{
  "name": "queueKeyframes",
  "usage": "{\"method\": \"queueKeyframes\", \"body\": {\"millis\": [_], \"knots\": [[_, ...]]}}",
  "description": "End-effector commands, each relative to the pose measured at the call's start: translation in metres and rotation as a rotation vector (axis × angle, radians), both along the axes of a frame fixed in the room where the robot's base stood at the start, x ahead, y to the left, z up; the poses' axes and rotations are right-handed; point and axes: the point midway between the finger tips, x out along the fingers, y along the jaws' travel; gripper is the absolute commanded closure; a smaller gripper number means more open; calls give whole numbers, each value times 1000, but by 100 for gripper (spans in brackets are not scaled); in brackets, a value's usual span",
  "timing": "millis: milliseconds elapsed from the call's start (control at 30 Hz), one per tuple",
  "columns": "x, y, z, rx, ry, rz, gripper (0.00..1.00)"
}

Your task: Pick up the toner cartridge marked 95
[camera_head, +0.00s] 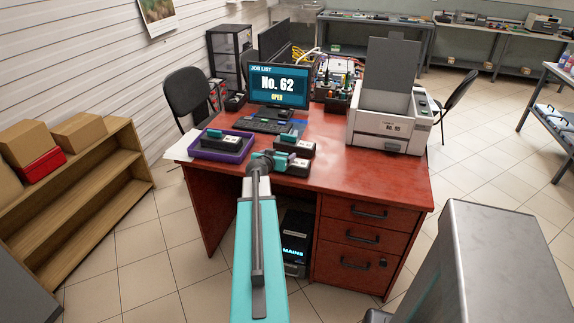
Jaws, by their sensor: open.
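Several black toner cartridges with pale labels and teal parts lie on the red desk (345,176). One cartridge (222,141) is in a purple tray (205,154) at the desk's left. Another cartridge (300,149) lies right of the tray, and a third cartridge (299,168) lies nearer the front edge. The label numbers are too small to read, so I cannot tell which is marked 95. My gripper (281,162), small at the end of my teal arm, is open above or beside the front cartridge. My wrist partly hides that cartridge; contact cannot be told.
A monitor (279,84) reading "No. 62 OPEN" and a keyboard (270,126) stand behind the cartridges. A white printer (388,122) with its lid up stands at right. The desk's front right is clear. A wooden shelf (95,187) with boxes stands at left.

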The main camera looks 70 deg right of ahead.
Motion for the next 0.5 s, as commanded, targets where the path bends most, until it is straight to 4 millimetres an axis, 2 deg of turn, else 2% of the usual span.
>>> {"method": "queueKeyframes", "body": {"millis": [133, 500], "knots": [[0, 0, 0, 0, 0, 0, 20], [0, 0, 0, 0, 0, 0, 82]]}}
